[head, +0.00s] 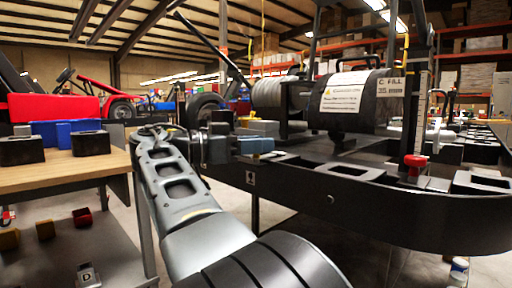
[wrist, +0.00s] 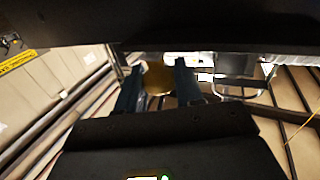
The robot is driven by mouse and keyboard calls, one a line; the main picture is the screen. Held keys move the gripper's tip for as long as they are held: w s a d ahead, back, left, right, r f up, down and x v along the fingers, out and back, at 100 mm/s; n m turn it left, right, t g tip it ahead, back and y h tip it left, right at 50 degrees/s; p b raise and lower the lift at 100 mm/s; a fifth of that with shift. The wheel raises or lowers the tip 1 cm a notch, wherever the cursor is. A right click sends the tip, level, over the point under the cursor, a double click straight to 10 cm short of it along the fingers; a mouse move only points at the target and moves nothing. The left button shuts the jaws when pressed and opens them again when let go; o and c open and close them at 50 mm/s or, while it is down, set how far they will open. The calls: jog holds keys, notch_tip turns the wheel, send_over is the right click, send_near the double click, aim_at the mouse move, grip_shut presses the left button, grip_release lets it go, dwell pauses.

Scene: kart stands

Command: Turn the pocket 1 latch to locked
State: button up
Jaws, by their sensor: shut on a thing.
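My gripper (head: 266,146) is at the near edge of the black stand (head: 330,208) in the head view, beside the left end of its top. In the wrist view my two dark blue fingers stand on either side of a round brass-coloured knob (wrist: 158,78) and are shut on it. I cannot tell from its shape alone whether this is the pocket 1 latch or which way it is turned. A small white mark (head: 250,178) shows on the stand's side below my gripper. The head view hides the knob behind my gripper.
A black cylinder with a white label (head: 347,98) lies on the stand. A red knob (head: 415,162) stands at the rim, to the right. Open pockets line the stand's top. A wooden bench (head: 60,172) with black blocks is at the left. A dark beam (wrist: 160,25) crosses the wrist view's top.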

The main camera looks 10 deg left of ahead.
jog(key=shift+w+r, duration=0.1)
jog(key=shift+r, duration=0.35)
jog(key=o, duration=0.9)
jog(key=shift+d, duration=0.1)
jog(key=shift+c, duration=0.2)
jog(key=shift+o, duration=0.5)
jog(key=shift+f, duration=0.2)
jog(key=r+p, duration=0.1)
jog(key=r, duration=0.1)
jog(key=d+r+p, duration=0.1)
jog(key=r, duration=0.1)
jog(key=shift+r+p, duration=0.35)
jog(key=shift+r, duration=0.05)
jog(key=s+d+r+p, duration=0.3)
jog(key=d+r, duration=0.3)
jog(key=d, duration=0.4)
jog(key=shift+d+r, duration=0.1)
